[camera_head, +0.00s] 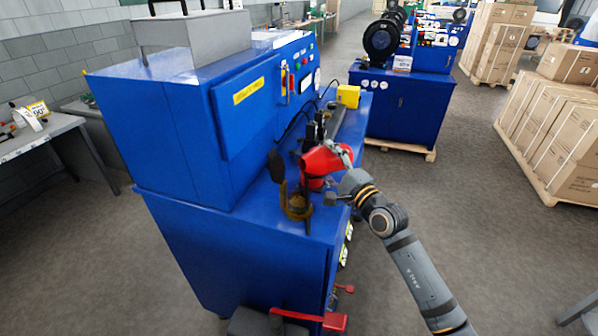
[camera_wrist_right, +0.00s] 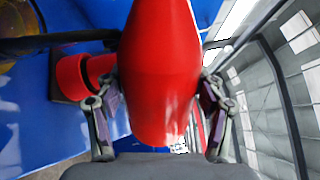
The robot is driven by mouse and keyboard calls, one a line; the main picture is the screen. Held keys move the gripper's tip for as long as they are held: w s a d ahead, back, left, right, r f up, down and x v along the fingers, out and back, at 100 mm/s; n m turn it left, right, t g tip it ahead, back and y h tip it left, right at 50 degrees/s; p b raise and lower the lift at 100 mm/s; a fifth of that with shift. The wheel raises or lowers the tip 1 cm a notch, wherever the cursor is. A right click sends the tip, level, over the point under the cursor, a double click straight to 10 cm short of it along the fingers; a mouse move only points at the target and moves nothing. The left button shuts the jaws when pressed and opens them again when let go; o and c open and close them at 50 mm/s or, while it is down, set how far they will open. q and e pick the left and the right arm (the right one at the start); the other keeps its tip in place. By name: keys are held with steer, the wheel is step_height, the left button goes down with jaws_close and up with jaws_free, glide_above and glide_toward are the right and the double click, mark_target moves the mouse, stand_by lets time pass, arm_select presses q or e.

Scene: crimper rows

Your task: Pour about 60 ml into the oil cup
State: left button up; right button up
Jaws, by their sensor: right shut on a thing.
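My right gripper (camera_head: 343,156) is shut on a red container (camera_head: 322,160), held tilted well over above the front end of the blue machine bench. In the right wrist view, the container's smooth red body (camera_wrist_right: 160,65) fills the space between the fingers (camera_wrist_right: 160,88). An amber-brown cup (camera_head: 297,207), which looks like the oil cup, stands on the bench to the left of and below the container. Part of what seems to be its rim shows in the right wrist view (camera_wrist_right: 12,45). I cannot see any liquid stream or the level in the cup. My left gripper is out of view.
A red cylindrical part (camera_wrist_right: 72,77) sits close beside the held container. A dark upright paddle-shaped part (camera_head: 276,167) stands by the cup. The blue cabinet (camera_head: 185,140) rises to the left. A yellow block (camera_head: 348,96) is further back. Open floor lies to the right.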

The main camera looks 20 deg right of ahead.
steer(key=shift+s+f+m+b, duration=0.1)
steer(key=shift+f+m+b, duration=0.25)
steer(key=shift+m, duration=0.15)
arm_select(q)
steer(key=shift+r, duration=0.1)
arm_select(e)
steer(key=shift+f, duration=0.1)
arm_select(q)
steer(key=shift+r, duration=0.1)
